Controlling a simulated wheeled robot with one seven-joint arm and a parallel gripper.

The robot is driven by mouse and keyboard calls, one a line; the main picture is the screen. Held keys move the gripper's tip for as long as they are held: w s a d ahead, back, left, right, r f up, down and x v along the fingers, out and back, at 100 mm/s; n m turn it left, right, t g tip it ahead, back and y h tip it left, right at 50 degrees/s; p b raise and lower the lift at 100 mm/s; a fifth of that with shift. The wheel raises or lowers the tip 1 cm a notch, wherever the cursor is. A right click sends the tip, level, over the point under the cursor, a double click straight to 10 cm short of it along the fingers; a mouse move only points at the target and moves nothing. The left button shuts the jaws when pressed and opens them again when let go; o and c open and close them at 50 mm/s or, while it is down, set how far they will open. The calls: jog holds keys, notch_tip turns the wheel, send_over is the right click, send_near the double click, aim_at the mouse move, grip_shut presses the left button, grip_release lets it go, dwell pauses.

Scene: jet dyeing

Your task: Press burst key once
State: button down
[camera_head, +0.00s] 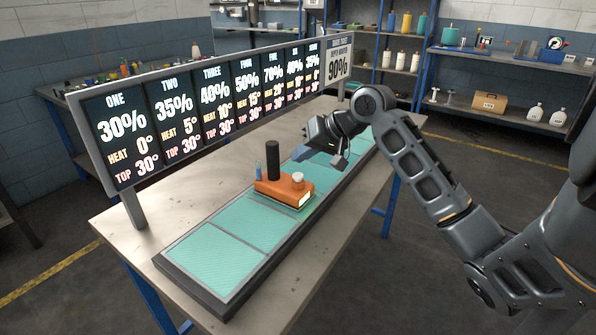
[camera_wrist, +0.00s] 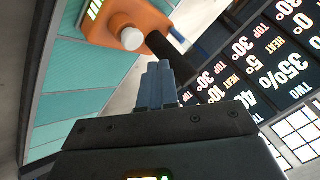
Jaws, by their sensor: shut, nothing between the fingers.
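An orange device (camera_head: 276,191) sits on a strip of teal panels on the table. It carries a white round knob or key (camera_head: 298,178), a black upright cylinder (camera_head: 273,160), a small blue upright piece (camera_head: 258,169) and a lit face (camera_head: 306,198). No label tells which part is the burst key. My gripper (camera_head: 300,153) is shut and empty, above and to the right of the device in the head view. In the wrist view, its blue fingers (camera_wrist: 158,68) point toward the device (camera_wrist: 112,22), apart from the white knob (camera_wrist: 131,39) and black cylinder (camera_wrist: 168,52).
The teal panels (camera_head: 213,258) in front are bare. Shelves (camera_head: 505,62) with bottles and boxes stand farther back.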

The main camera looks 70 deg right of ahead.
aim_at(302, 175)
jog(key=shift+r+p, duration=1.05)
jog(key=shift+r, duration=0.7)
